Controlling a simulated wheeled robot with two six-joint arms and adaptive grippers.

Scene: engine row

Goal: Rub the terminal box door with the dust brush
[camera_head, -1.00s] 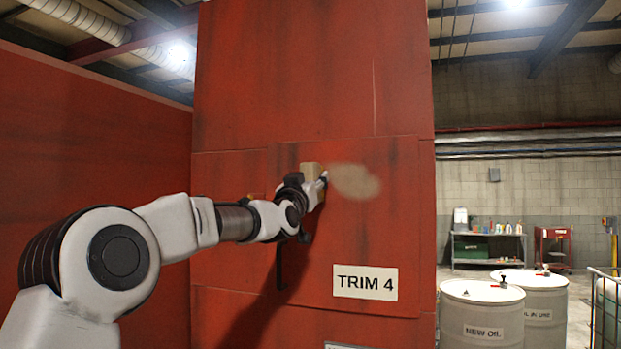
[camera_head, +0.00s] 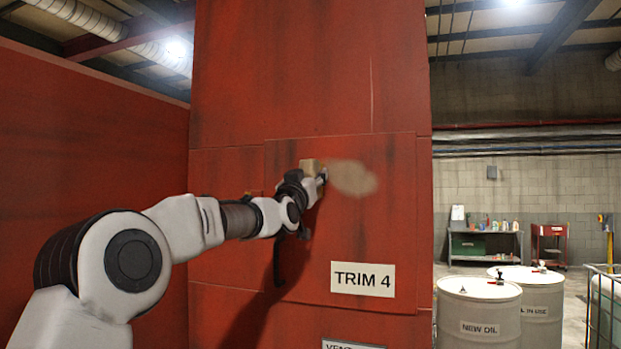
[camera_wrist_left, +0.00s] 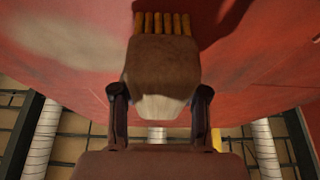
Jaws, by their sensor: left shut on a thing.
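The terminal box door (camera_head: 345,228) is a red panel with a "TRIM 4" label, raised on the red cabinet. A pale beige dusty patch (camera_head: 354,179) marks its upper part; the patch also shows at the upper left in the left wrist view (camera_wrist_left: 65,45). My left gripper (camera_head: 318,180) is at the door, just left of the patch. It is shut on the dust brush (camera_head: 310,166), a brown block. In the left wrist view the brush (camera_wrist_left: 165,65) sits between the fingers, its tan bristles towards the red surface. I cannot tell whether the bristles touch. My right gripper is not in view.
A red wall (camera_head: 95,150) stands close on the left. White drums (camera_head: 478,318) stand at the lower right, with a metal cage frame (camera_head: 605,300) beside them. A workbench (camera_head: 486,240) and a red cart (camera_head: 549,243) are far back. Floor between is open.

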